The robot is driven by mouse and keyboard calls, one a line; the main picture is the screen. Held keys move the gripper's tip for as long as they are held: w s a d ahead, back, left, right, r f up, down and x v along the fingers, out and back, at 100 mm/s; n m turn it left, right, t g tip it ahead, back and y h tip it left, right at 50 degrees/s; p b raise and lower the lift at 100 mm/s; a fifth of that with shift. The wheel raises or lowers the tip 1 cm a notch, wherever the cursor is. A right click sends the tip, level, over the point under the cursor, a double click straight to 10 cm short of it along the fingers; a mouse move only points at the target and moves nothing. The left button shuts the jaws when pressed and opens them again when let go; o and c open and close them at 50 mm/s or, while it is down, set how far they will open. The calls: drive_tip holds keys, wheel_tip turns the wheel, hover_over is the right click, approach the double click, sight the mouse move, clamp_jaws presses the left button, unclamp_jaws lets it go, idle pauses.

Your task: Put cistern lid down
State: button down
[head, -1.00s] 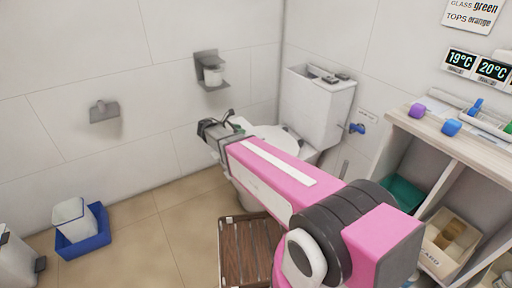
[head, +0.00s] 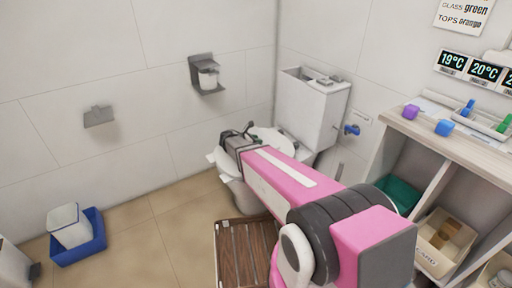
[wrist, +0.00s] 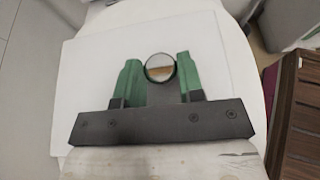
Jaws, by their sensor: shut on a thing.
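My gripper (wrist: 158,76) has two green fingers, shut on the round metal button of the cistern lid (wrist: 92,72), a flat white slab. In the wrist view the slab lies across the white toilet seat (wrist: 240,48); I cannot tell whether they touch. In the head view my gripper (head: 238,137) is over the toilet, and a white corner of the lid (head: 222,162) shows below it. The cistern (head: 318,108) stands behind to the right with its top open and fittings visible inside. My pink arm hides part of the toilet.
A brown slatted wooden stand (head: 245,252) is on the floor just in front of the toilet. A shelf unit (head: 450,147) stands at the right. A blue tray (head: 92,246) with a white bin is at the far left. Floor between tray and toilet is clear.

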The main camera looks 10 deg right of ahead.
drive_tip(key=shift+f, duration=1.8)
drive_tip(key=c, duration=0.7)
unclamp_jaws()
drive_tip(key=shift+c, duration=0.2)
drive_tip(key=v, duration=1.2)
drive_tip(key=s+d+m+g+y, duration=0.1)
drive_tip(key=s+d+m, duration=0.2)
drive_tip(key=s+d+m+g+y, duration=0.1)
drive_tip(key=s+d+m+y, duration=0.1)
drive_tip(key=s+d+m, duration=0.1)
drive_tip(key=s+d+f+m+g+y, duration=0.1)
drive_tip(key=s+d+m+g, duration=0.1)
drive_tip(key=s+d+m, duration=0.1)
drive_tip(key=shift+s+m+y, duration=0.25)
drive_tip(key=shift+m+y, duration=0.15)
drive_tip(key=shift+m, duration=0.1)
drive_tip(key=s+d+r+m+g+y, duration=0.1)
drive_tip(key=s+d+r+m+y, duration=0.1)
drive_tip(key=s+m+y, duration=0.5)
drive_tip(key=s+m, duration=0.1)
drive_tip(key=m, duration=0.4)
drive_tip(key=shift+s+r+y, duration=0.25)
drive_tip(key=shift+s+y, duration=0.05)
drive_tip(key=shift+s, duration=0.1)
